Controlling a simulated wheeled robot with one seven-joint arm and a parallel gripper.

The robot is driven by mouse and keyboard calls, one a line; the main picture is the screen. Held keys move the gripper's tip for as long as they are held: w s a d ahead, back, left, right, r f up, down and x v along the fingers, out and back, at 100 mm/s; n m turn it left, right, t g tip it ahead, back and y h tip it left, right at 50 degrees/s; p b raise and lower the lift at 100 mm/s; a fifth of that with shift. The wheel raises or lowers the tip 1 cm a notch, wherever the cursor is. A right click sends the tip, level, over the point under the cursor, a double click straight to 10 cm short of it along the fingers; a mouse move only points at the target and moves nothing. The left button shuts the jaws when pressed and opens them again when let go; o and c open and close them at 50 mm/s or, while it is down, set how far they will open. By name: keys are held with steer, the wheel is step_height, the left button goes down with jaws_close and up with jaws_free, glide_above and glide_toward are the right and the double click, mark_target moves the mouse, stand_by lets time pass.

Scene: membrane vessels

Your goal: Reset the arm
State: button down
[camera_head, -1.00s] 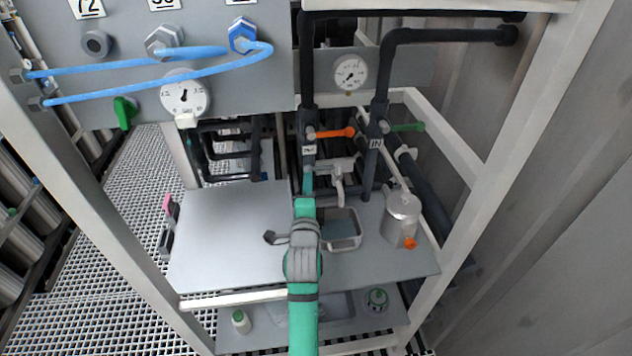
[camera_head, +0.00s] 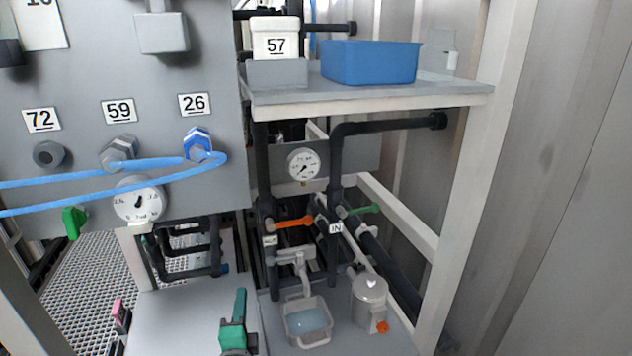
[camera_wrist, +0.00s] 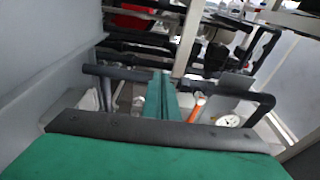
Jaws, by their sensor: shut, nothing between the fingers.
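My green and grey gripper (camera_head: 240,298) is low in the head view, in front of the grey bench and left of the clear tub. Its fingers are together and empty, and the rest of my arm is cut off by the bottom edge. In the wrist view the green fingers (camera_wrist: 162,96) stand side by side, pointing towards the black pipes and the gauge.
A clear tub (camera_head: 309,340) and a metal jug (camera_head: 369,300) stand on the bench (camera_head: 190,310). Black pipes with an orange lever (camera_head: 293,222) and a green lever (camera_head: 362,210) rise behind. A shelf above holds a blue bin (camera_head: 370,62). A white post (camera_head: 470,170) bounds the right.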

steer(key=s+d+f+n+g+h, duration=0.1)
steer(key=s+d+f+n, duration=0.7)
steer(key=s+d+f, duration=0.9)
steer(key=s+d+r+n+h, duration=0.1)
steer(key=s+d+n, duration=0.2)
steer(key=s, duration=0.9)
steer(key=s+d+r+n+g+h, duration=0.1)
steer(key=s+d+n+h, duration=0.1)
steer(key=s, duration=1.1)
steer(key=shift+d+n, duration=0.65)
steer(key=shift+n, duration=0.45)
steer(key=shift+w+r, duration=0.1)
steer(key=shift+w, duration=0.1)
steer(key=shift+s+d, duration=0.15)
steer(key=shift+s, duration=0.1)
